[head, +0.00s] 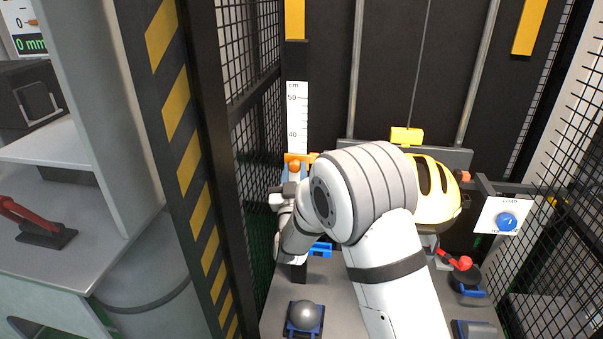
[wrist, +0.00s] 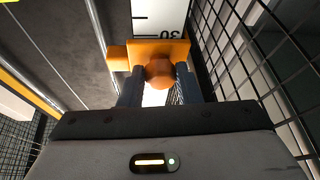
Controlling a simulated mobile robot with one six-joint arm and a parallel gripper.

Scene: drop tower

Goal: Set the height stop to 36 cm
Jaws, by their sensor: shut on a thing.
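The height stop is an orange slider block (head: 300,157) on a white vertical cm scale (head: 298,108). In the head view it sits below the 40 mark. In the wrist view, the block (wrist: 176,48) crosses the scale (wrist: 155,12) beside an upside-down 30. Its round orange knob (head: 295,167) faces me. My gripper (head: 293,177) is shut on this knob; the wrist view shows its dark fingers (wrist: 159,78) on both sides of the knob (wrist: 159,71). I cannot read the block's exact height, and the lower scale is hidden in the head view.
A yellow helmet-like shell (head: 436,190) hangs right of my arm, under a yellow block (head: 406,136). Mesh guards (head: 255,130) close in on the left. A grey ball on a blue holder (head: 304,316) stands below. A blue load knob (head: 507,221) is at the right.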

